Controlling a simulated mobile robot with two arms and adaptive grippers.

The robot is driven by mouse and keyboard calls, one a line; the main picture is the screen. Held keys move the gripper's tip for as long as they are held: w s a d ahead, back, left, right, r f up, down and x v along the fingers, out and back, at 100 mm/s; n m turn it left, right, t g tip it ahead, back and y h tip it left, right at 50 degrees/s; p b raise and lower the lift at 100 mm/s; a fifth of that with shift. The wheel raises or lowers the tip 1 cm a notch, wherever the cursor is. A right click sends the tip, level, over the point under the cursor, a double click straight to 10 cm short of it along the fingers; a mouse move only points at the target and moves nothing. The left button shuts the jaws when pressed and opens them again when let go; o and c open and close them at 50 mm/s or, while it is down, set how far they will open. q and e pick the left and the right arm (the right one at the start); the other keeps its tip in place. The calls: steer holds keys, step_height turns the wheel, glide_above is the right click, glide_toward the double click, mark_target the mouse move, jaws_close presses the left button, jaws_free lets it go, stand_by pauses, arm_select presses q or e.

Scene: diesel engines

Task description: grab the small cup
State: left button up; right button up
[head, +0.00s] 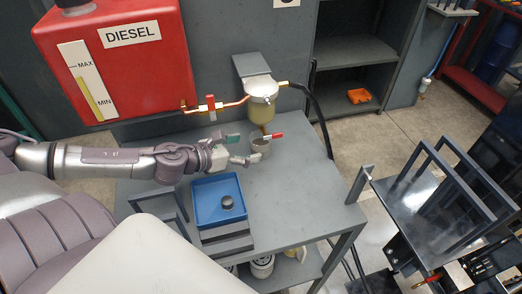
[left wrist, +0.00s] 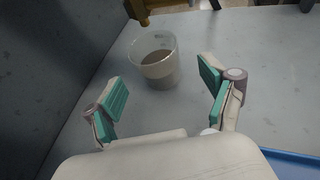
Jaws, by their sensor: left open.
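The small cup (head: 260,147) stands upright on the grey table, below the fuel filter. In the left wrist view the cup (left wrist: 156,62) is translucent, with dark contents or a dark lower part, and stands just beyond the fingers. My left gripper (head: 241,147) is open and empty, just left of the cup in the head view. In the left wrist view its two green-padded fingers (left wrist: 165,103) are spread wide, with the cup ahead of the gap between them. My right gripper is not in view.
A fuel filter (head: 262,103) with a red-handled valve (head: 274,135) hangs above the cup. A blue tray (head: 207,213) holding a dark round piece (head: 227,202) stands on the table (head: 300,190). A red diesel tank (head: 120,60) is behind. The table's right side is clear.

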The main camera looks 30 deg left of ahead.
mark_target(267, 142)
arm_select(q)
steer(key=shift+w+f, duration=0.15)
steer(key=shift+w, duration=0.2)
steer(key=shift+w+d+f, duration=0.1)
steer(key=shift+w, duration=0.5)
steer(key=shift+x, duration=0.85)
steer(key=shift+w+d+f, duration=0.2)
steer(key=shift+w, duration=0.4)
steer(key=p+x, duration=0.1)
steer(key=x, duration=0.2)
steer(key=shift+f, duration=0.15)
steer(key=shift+w+d+f, duration=0.1)
steer(key=shift+w+f, duration=0.2)
steer(key=shift+w, duration=0.05)
steer(key=c, duration=1.2)
